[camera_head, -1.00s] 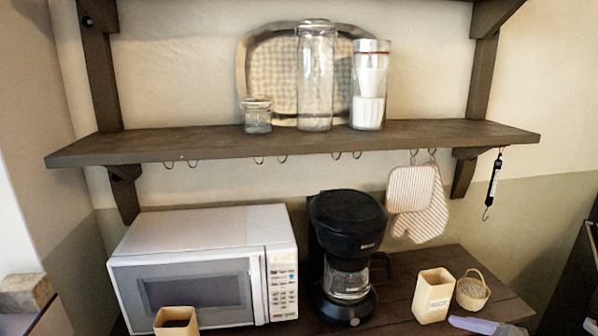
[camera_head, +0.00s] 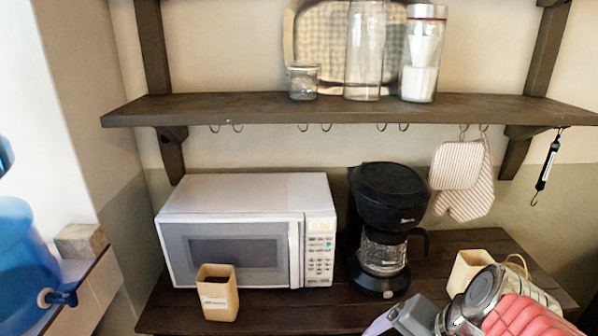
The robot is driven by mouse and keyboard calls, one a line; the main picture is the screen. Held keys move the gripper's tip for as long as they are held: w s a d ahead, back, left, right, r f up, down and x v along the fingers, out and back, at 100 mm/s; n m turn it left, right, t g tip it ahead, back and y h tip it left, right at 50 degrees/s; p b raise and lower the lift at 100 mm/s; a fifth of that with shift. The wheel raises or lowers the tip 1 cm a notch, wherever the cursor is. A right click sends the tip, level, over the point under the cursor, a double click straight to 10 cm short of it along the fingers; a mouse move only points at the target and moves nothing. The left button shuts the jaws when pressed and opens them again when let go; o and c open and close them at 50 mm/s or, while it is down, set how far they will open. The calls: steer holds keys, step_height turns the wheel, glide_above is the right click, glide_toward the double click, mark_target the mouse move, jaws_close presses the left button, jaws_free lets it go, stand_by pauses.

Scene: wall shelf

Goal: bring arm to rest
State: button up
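My arm enters at the bottom right, with a red ribbed part and grey metal links. My gripper (camera_head: 396,318) is at its left end, at the bottom edge of the picture, in front of the counter and below the coffee maker (camera_head: 385,225). Only a lavender piece and a grey block of it show. Its fingertips are cut off or unclear, so I cannot tell whether it is open or holds anything. The arm partly hides a cream canister (camera_head: 468,268) and a small basket (camera_head: 517,264).
A white microwave (camera_head: 245,195) and another cream canister (camera_head: 217,295) stand on the dark counter (camera_head: 285,308). A wall shelf (camera_head: 240,107) above holds jars and a tray. Oven mitts (camera_head: 463,175) hang below it. A blue water bottle (camera_head: 20,250) is at the left.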

steer(key=shift+s+a+r+n+t+h, duration=0.35)
steer(key=shift+r+n, duration=0.4)
steer(key=shift+n, duration=0.6)
steer(key=shift+s+a+r+n+t+h, duration=0.15)
steer(key=shift+s+r+n+h, duration=0.4)
steer(key=shift+n, duration=0.75)
steer(key=shift+s+a+r+n+t+h, duration=0.2)
steer(key=shift+a+r+n+h, duration=0.25)
steer(key=shift+r+n, duration=0.7)
steer(key=shift+d+f, duration=0.1)
steer(key=shift+f, duration=0.2)
steer(key=shift+d, duration=0.1)
